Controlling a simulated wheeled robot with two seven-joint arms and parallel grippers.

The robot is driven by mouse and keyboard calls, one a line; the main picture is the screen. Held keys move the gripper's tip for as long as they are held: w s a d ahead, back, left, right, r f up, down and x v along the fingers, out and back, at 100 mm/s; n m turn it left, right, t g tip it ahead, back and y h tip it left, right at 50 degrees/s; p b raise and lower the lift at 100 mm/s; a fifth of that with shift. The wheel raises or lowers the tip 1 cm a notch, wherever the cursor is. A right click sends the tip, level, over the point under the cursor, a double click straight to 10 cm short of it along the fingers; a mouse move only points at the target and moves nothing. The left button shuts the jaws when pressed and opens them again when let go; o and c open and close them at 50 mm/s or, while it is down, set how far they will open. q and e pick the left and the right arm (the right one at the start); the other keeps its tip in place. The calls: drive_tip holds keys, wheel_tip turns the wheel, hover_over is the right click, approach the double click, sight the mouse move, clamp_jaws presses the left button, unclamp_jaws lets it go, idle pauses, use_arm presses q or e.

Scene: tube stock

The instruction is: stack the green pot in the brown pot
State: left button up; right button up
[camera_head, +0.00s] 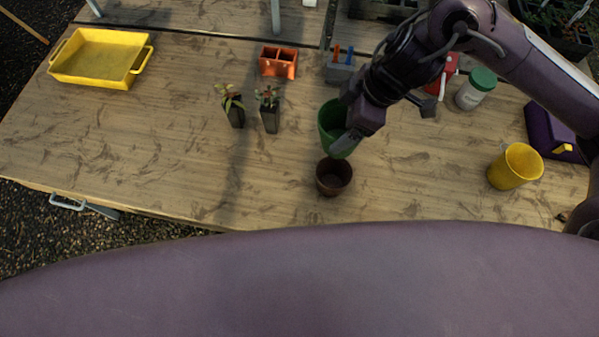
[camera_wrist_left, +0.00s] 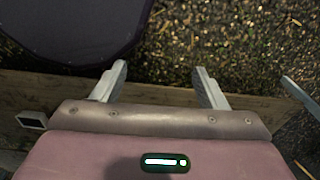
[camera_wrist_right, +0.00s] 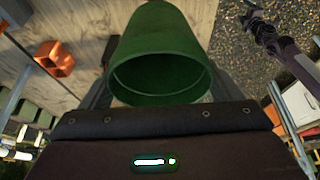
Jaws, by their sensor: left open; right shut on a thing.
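The green pot (camera_head: 331,122) is in my right gripper (camera_head: 350,138), above and just behind the brown pot in the head view. In the right wrist view the green pot (camera_wrist_right: 158,50) sits between the fingers, its open rim facing the camera. The brown pot (camera_head: 333,177) stands upright and looks empty on the wooden table near its front edge. In the head view the green pot's lower end is close to the brown pot's rim; I cannot tell whether they touch. My left gripper (camera_wrist_left: 160,85) is open and empty, out of the head view.
Two potted seedlings (camera_head: 238,112) stand left of the pots. An orange divided box (camera_head: 278,62) is behind them and a yellow tray (camera_head: 101,60) is far left. A yellow pot (camera_head: 515,167) and a white jar with a green lid (camera_head: 475,90) stand right. The table's left front is clear.

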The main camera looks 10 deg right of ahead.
drive_tip(key=f, duration=0.2)
drive_tip(key=d+f+b, duration=0.1)
drive_tip(key=f, duration=0.2)
drive_tip(key=f+b, duration=0.1)
drive_tip(key=f, duration=0.1)
drive_tip(key=shift+s+d+f, duration=0.2)
drive_tip(key=shift+f, duration=0.2)
use_arm(q)
drive_tip(key=d+f, duration=0.1)
drive_tip(key=f+b, duration=0.1)
drive_tip(key=d+f, duration=0.1)
drive_tip(key=shift+w+d+f+b, duration=0.3)
drive_tip(key=shift+b, duration=0.1)
use_arm(e)
wheel_tip(320, 180, down, 12)
drive_tip(key=shift+w+a, duration=0.15)
drive_tip(key=shift+a, duration=0.05)
drive_tip(key=shift+f, duration=0.55)
use_arm(q)
drive_tip(key=shift+a+f, duration=0.15)
use_arm(e)
drive_tip(key=o, duration=0.8)
drive_tip(key=shift+r, duration=0.1)
